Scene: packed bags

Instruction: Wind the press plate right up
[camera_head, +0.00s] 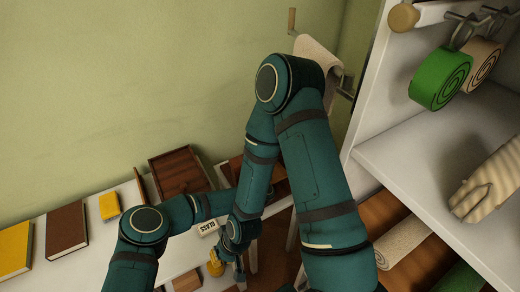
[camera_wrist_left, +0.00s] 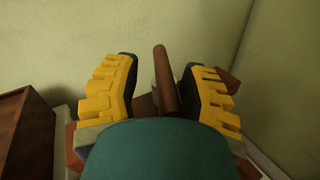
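A wooden piece (camera_head: 234,166), apparently the press, stands on the white table by the wall, mostly hidden behind my right arm. I cannot make out its plate. In the left wrist view, a brown rod (camera_wrist_left: 165,82) stands upright between the yellow-padded fingers of my left gripper (camera_wrist_left: 163,78). These fingers are spread, with a gap on each side of the rod. The left gripper is hidden in the head view. My right gripper (camera_head: 228,268) hangs low at the table's front edge, its fingers seemingly apart and empty.
An open wooden box (camera_head: 178,170) is left of the press. A box lettered GLASS (camera_head: 208,228), a brown book (camera_head: 66,228) and yellow books (camera_head: 15,248) lie on the table (camera_head: 98,262). A white shelf unit (camera_head: 400,165) with rolls stands at right. My arms cross closely.

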